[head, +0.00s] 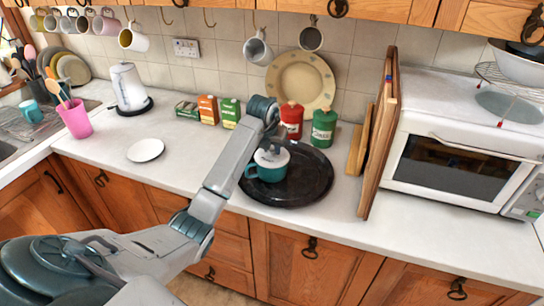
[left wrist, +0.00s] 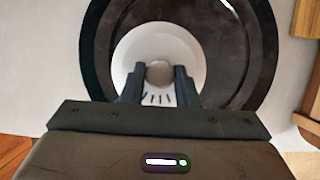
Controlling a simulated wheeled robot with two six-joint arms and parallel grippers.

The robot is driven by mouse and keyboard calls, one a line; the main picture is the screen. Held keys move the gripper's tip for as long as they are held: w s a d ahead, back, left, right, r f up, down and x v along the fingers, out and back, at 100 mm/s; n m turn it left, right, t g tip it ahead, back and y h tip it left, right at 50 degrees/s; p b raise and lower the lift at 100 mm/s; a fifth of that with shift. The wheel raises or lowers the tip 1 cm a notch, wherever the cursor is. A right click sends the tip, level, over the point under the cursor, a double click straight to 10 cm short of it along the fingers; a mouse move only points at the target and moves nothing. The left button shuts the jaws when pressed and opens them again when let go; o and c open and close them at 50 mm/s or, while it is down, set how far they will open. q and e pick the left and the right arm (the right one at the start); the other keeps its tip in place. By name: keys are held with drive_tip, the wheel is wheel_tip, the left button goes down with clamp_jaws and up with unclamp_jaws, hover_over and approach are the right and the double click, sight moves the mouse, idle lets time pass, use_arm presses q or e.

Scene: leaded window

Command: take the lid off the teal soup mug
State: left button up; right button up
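The teal soup mug (head: 268,173) stands upright on a round black tray (head: 312,190) on the counter, its handle to the left. Its white lid (head: 272,158) sits on top, and no gap shows between them. In the left wrist view the lid (left wrist: 138,48) is a white disc with a grey knob (left wrist: 159,71). My left gripper (left wrist: 159,82) comes from above, one dark finger against each side of the knob, and looks shut on it. The mug body is hidden under the lid in that view. My right gripper is not in view.
A white saucer (head: 146,150) lies on clear counter to the left. Red (head: 291,118) and green (head: 324,127) canisters stand behind the tray. Wooden boards (head: 379,140) and a white oven (head: 462,150) stand to the right. Mugs (head: 258,48) hang above.

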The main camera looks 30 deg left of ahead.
sight(272, 150)
use_arm(q)
drive_tip(key=shift+c, duration=0.5)
drive_tip(key=shift+r+b, duration=0.45)
wheel_tip(272, 150, up, 2)
drive_tip(key=shift+w+r+b, duration=0.1)
drive_tip(key=shift+b, duration=0.75)
drive_tip(key=s, duration=0.1)
drive_tip(key=s+d+b, duration=0.1)
drive_tip(key=s, duration=0.1)
drive_tip(key=s+d+b, duration=0.1)
drive_tip(key=shift+s+d+r, duration=0.15)
drive_tip(key=shift+s+r, duration=0.05)
drive_tip(key=shift+s, duration=0.15)
drive_tip(key=s+d+r+p, duration=0.1)
drive_tip(key=s+d+p, duration=0.4)
drive_tip(key=s, duration=0.5)
drive_tip(key=shift+r+p, duration=0.25)
drive_tip(key=shift+p, duration=0.65)
